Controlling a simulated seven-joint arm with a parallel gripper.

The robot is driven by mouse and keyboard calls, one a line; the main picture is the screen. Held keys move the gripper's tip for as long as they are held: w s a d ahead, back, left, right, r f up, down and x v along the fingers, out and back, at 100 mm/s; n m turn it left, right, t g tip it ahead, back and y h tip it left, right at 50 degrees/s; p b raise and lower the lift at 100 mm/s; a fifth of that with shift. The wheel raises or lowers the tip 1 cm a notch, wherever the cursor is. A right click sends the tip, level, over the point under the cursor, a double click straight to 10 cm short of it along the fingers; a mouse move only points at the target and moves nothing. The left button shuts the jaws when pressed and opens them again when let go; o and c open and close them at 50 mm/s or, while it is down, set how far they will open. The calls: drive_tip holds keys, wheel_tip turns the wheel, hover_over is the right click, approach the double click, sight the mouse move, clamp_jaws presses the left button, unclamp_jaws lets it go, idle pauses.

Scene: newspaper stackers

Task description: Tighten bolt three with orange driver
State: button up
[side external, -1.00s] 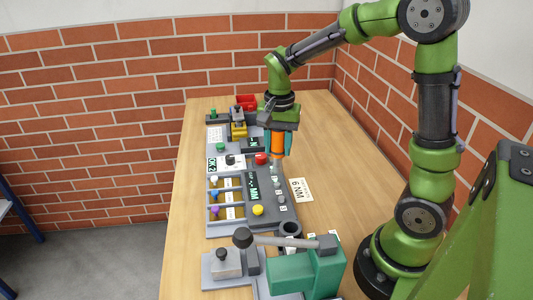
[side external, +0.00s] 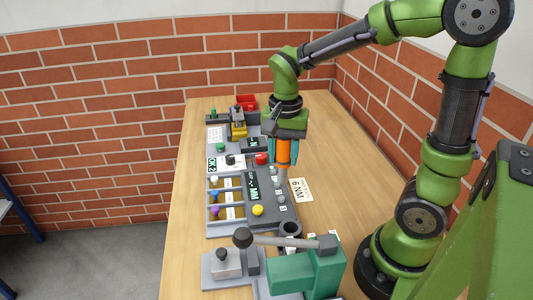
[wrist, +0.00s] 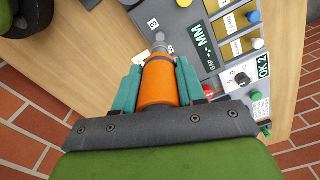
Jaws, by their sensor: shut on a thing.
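My gripper (side external: 283,150) has teal fingers shut on the orange driver (side external: 284,152), which points down with its grey shaft over the right edge of the grey panel. The driver also shows in the wrist view (wrist: 160,84), with its grey tip (wrist: 159,42) close to a label "3" (wrist: 153,23). I cannot tell whether the tip touches a bolt; the bolt at that label is hidden or merges with the tip. Other silver bolts (side external: 280,198) sit in a row along the panel's right side, nearer the side camera.
The panel (side external: 262,190) carries a red button (side external: 261,158), a yellow button (side external: 257,210) and a display. A "NM" card (side external: 300,189) lies to its right. The table's right side is mostly clear.

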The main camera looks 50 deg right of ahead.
sight(282, 180)
drive_tip(key=shift+f, duration=0.15)
drive_tip(key=shift+f, duration=2.65)
drive_tip(key=shift+f, duration=0.55)
idle(1.2)
drive_tip(key=shift+r, duration=2.6)
